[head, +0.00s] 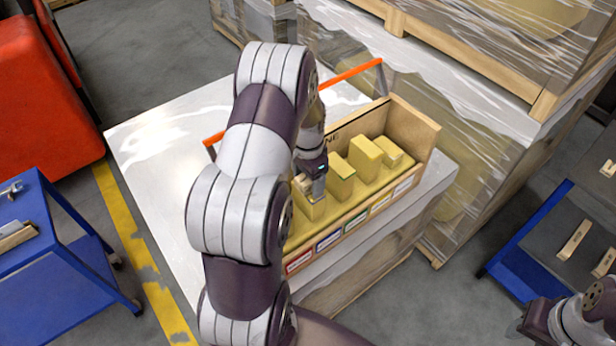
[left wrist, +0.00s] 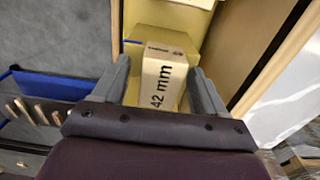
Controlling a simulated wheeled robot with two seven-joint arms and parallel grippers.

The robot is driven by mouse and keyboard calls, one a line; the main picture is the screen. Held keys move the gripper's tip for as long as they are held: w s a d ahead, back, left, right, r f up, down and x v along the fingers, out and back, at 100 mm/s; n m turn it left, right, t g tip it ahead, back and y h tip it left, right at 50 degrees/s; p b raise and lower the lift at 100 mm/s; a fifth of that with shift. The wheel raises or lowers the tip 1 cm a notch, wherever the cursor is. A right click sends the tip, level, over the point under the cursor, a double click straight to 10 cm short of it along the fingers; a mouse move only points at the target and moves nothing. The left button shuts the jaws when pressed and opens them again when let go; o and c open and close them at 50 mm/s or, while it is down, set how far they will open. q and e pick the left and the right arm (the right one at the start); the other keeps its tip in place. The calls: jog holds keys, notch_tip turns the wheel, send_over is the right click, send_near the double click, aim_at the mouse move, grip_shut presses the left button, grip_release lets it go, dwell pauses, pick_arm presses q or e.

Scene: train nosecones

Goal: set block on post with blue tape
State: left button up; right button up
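A light wooden block marked "42 mm" (left wrist: 163,78) stands between the fingers of my left gripper (left wrist: 162,78). Narrow gaps show between the fingers and the block, so the gripper looks open around it. In the head view the left gripper (head: 309,186) is at a yellow post (head: 312,208) that lines up with the blue-edged label, the blue tape (head: 328,241). The block (head: 301,184) appears to be on top of that post; the contact is hard to see. The posts stand in a wooden box (head: 415,130). My left arm hides the box's left end. My right gripper is not in view.
More yellow posts (head: 341,178) stand to the right in the box, by green and other labels. A white-covered pallet (head: 160,130) lies under the box. Blue carts (head: 65,255) stand left and right. An orange bar (head: 350,72) runs behind the box.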

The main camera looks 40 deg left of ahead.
pick_arm(q)
jog(key=shift+s+r, duration=0.1)
jog(key=shift+a+r, duration=0.1)
jog(key=shift+r, duration=0.1)
notch_tip(320, 180, up, 12)
jog(key=d+f+b, duration=0.1)
jog(key=b, duration=0.1)
jog(key=s+d+f+n+t, duration=0.1)
jog(key=s+d+f+n, duration=0.1)
jog(key=s+d, duration=0.9)
jog(key=d+n, duration=0.1)
jog(key=d, duration=0.3)
jog(key=shift+s+d+f, duration=0.25)
jog(key=shift+d+f, duration=0.05)
jog(key=shift+f, duration=0.1)
